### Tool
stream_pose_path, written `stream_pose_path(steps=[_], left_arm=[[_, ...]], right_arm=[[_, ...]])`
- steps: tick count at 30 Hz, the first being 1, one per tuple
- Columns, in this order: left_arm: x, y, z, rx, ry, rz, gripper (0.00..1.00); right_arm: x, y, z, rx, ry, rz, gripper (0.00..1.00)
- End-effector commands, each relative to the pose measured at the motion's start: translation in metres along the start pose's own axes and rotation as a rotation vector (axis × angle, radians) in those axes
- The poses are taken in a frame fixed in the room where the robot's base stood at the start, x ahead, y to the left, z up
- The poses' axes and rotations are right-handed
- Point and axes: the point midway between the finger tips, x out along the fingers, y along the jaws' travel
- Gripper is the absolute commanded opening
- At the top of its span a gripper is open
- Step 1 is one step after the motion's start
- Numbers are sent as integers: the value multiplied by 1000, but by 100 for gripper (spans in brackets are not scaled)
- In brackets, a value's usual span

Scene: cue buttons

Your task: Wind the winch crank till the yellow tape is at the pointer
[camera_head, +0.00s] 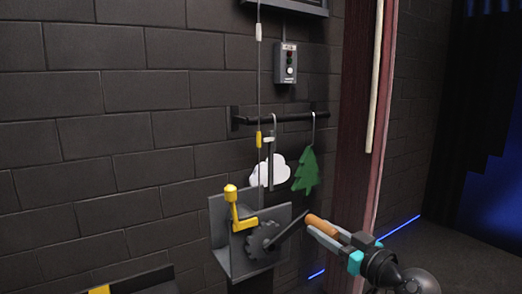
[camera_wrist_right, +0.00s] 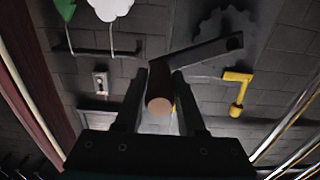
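The winch (camera_head: 222,236) is a grey bracket on the wall with a dark gear (camera_head: 259,243) and a yellow lever (camera_head: 236,212). Its crank arm (camera_head: 289,231) points up and right to an orange-brown handle (camera_head: 321,225). My right gripper (camera_head: 323,233) is shut on that handle; in the right wrist view the handle (camera_wrist_right: 160,103) sits between both fingers. The yellow tape (camera_head: 259,139) is on the vertical cable. A pale grey piece (camera_head: 269,140), seemingly the pointer, is beside it at about the same height. My left gripper is not in view.
A dark rail (camera_head: 240,121) holds a white cloud (camera_head: 279,171) and a green tree (camera_head: 306,174). A control box (camera_head: 285,63) is above. A reddish post (camera_head: 358,130) stands right of the winch. A dark object with yellow (camera_head: 101,289) is at the lower left.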

Motion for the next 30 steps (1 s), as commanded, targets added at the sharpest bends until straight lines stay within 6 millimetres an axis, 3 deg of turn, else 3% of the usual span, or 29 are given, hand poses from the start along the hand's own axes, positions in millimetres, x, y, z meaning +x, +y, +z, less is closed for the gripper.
stream_pose_path(steps=[2,9,18,30], left_arm=[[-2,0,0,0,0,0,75],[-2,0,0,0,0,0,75],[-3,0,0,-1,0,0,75],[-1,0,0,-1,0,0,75]], right_arm=[[0,-1,0,1,-3,-1,48],[0,-1,-3,0,2,0,75],[-2,0,-4,-1,5,0,75],[-41,0,-3,-3,5,1,75]])
